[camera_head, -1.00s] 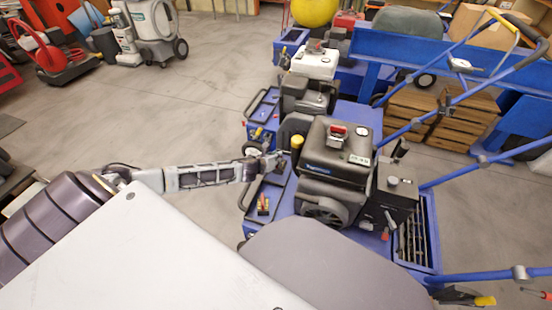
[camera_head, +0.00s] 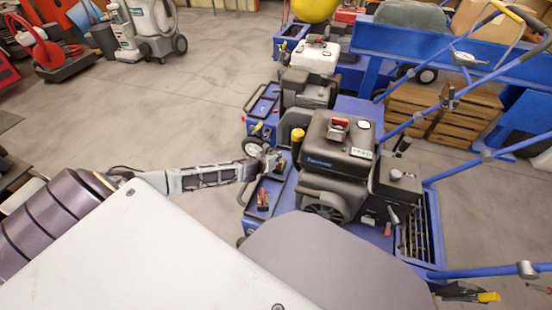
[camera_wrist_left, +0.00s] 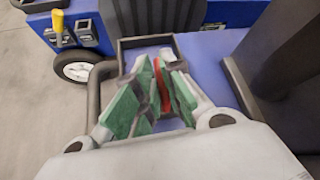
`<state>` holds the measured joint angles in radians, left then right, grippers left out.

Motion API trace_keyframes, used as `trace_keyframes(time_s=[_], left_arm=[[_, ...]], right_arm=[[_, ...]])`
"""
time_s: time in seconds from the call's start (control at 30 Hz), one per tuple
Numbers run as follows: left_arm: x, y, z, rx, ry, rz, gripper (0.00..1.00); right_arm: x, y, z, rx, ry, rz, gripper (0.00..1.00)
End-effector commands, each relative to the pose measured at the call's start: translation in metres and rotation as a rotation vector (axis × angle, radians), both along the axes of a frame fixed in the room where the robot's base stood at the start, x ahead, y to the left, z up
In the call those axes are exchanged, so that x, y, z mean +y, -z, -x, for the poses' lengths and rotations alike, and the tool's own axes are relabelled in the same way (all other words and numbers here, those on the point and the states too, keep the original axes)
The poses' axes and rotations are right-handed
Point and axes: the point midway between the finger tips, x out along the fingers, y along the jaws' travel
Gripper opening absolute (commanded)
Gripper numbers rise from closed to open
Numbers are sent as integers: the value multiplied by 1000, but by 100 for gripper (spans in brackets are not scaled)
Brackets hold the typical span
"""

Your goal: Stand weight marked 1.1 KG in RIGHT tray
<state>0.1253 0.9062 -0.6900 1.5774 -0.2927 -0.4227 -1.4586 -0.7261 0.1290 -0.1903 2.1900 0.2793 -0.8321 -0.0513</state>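My left gripper (camera_head: 272,160) hangs over the blue deck of the near machine, beside its black engine. In the left wrist view its green-padded fingers (camera_wrist_left: 158,90) point down into a black-rimmed spot on the deck. A narrow red thing (camera_wrist_left: 163,84) shows between the pads; whether it is gripped or lies beyond them I cannot tell. Small red and yellow pieces (camera_head: 263,199) sit on the deck just below the gripper in the head view. No 1.1 KG marking can be read, and I cannot pick out the weight or the right tray. My right gripper is not visible.
The black engine (camera_head: 335,150) stands close right of the left gripper. A second blue machine with a white-topped engine (camera_head: 315,58) is behind it. Blue handle bars (camera_head: 480,160) slope across the right. Wooden crates (camera_head: 440,112) stand behind. Open floor (camera_head: 170,105) lies to the left.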

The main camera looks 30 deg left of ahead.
Motion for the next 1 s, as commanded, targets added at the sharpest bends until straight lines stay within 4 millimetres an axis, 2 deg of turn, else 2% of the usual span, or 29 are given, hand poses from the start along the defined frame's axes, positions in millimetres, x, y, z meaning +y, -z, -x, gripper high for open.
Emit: trace_keyframes(time_s=[0.03,0.17,0.67,1.0], left_arm=[[0,1,1,2,1,0,15],[0,1,1,2,0,0,32],[0,-1,4,2,0,-1,32],[0,-14,24,2,0,-1,32]], right_arm=[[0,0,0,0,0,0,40],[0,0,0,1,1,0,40],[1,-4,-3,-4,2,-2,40],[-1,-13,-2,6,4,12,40]])
